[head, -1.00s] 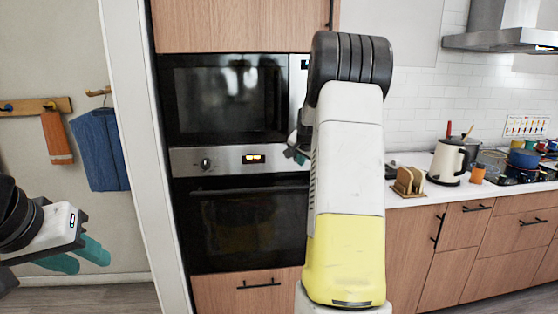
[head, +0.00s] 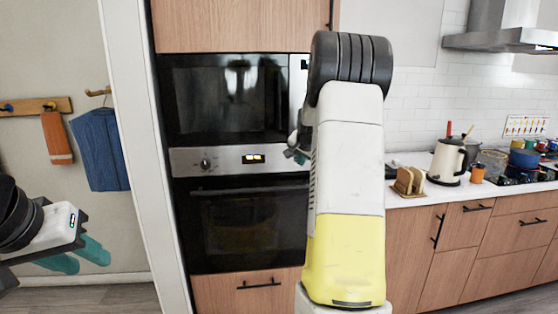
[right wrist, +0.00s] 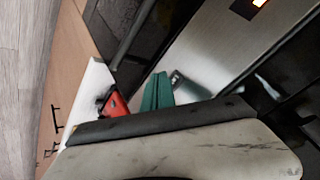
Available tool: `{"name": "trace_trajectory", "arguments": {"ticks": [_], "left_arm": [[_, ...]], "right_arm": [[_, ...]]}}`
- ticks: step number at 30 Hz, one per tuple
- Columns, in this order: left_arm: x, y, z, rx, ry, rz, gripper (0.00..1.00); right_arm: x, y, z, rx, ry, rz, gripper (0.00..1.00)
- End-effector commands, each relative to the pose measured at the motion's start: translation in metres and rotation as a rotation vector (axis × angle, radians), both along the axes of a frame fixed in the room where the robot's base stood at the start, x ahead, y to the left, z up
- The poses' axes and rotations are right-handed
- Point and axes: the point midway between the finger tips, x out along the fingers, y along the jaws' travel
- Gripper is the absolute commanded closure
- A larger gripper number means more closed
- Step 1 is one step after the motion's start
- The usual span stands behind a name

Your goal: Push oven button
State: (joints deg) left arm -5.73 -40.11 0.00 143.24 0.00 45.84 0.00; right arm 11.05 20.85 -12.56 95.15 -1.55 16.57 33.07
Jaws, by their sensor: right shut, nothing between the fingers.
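The built-in oven (head: 248,225) has a black glass door and a silver control panel (head: 225,160). The panel carries a round knob (head: 205,164) at left and a lit display (head: 253,158). My right gripper (head: 299,155) is shut and empty at the panel's right part, mostly hidden behind my forearm. In the right wrist view its teal fingers (right wrist: 157,92) are close to the silver panel (right wrist: 205,50), and a grey shape beside them may be a reflection or a button; contact cannot be told. My left gripper (head: 80,258) is open and empty at far left.
A black glass appliance (head: 225,98) is above the panel, and a wooden drawer (head: 245,292) below the oven. The counter (head: 410,200) at right holds a toast rack (head: 409,180), a kettle (head: 447,162) and pots. A white wall edge (head: 150,170) stands left of the oven.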

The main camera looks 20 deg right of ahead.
Motion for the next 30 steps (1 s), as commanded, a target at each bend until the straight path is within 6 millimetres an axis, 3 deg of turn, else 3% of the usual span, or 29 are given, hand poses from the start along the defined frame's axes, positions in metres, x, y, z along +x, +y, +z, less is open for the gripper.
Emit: {"name": "trace_trajectory", "arguments": {"ticks": [30], "left_arm": [[0.0000, 0.0000, 0.0000, 0.000, 0.000, 0.000, 0.64]], "right_arm": [[0.0087, -0.0021, 0.0002, 0.000, 0.000, 0.000, 1.00]]}}
